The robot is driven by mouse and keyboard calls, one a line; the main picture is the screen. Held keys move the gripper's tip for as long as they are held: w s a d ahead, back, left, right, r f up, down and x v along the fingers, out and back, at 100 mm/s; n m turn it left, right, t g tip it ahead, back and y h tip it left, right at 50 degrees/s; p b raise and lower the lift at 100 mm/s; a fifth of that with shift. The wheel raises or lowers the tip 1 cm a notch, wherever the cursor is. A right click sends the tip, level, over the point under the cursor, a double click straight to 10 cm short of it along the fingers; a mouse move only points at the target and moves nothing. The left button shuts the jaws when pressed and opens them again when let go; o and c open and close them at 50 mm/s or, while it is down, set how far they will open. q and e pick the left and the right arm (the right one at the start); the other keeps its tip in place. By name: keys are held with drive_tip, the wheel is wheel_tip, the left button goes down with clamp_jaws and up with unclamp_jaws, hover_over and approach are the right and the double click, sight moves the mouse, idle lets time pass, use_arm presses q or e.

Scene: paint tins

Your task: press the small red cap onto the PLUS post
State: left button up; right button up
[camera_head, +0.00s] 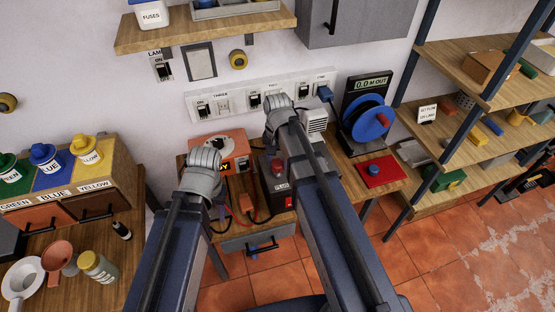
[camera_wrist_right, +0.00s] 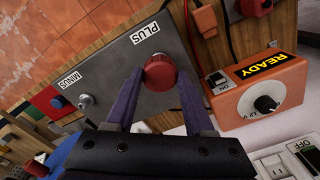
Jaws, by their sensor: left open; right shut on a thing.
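The small red cap (camera_wrist_right: 160,72) is between the fingertips of my right gripper (camera_wrist_right: 158,76), which is shut on it. The cap is over the grey plate (camera_wrist_right: 115,72) close to the PLUS label (camera_wrist_right: 146,34). A bare metal post (camera_wrist_right: 87,101) stands by the MINUS label (camera_wrist_right: 70,82). In the head view the red cap (camera_head: 278,168) shows above a black box (camera_head: 272,192). My left gripper (camera_head: 216,208) is open near the table's front left.
An orange READY box (camera_wrist_right: 262,88) with a dial stands beside the plate. An orange clip (camera_head: 245,201) and loose leads lie between my grippers. A red mat with a blue knob (camera_head: 374,170) is on the right. The socket strip (camera_head: 262,95) runs along the wall behind.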

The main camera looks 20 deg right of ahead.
drive_tip(key=shift+f+b, duration=1.55)
drive_tip(key=shift+f, duration=0.05)
idle(2.0)
drive_tip(key=o, duration=1.2)
drive_tip(key=shift+r, duration=0.1)
wheel_tip(320, 180, up, 8)
drive_tip(key=p, duration=0.8)
drive_tip(key=shift+f, duration=0.2)
drive_tip(key=s+a+f+n+h+b, duration=0.1)
drive_tip(key=s+a+f+n+b, duration=0.9)
drive_tip(key=s, duration=0.4)
drive_tip(key=shift+a+f+b, duration=0.2)
drive_tip(key=shift+f+b, duration=0.5)
drive_tip(key=shift+b, duration=0.15)
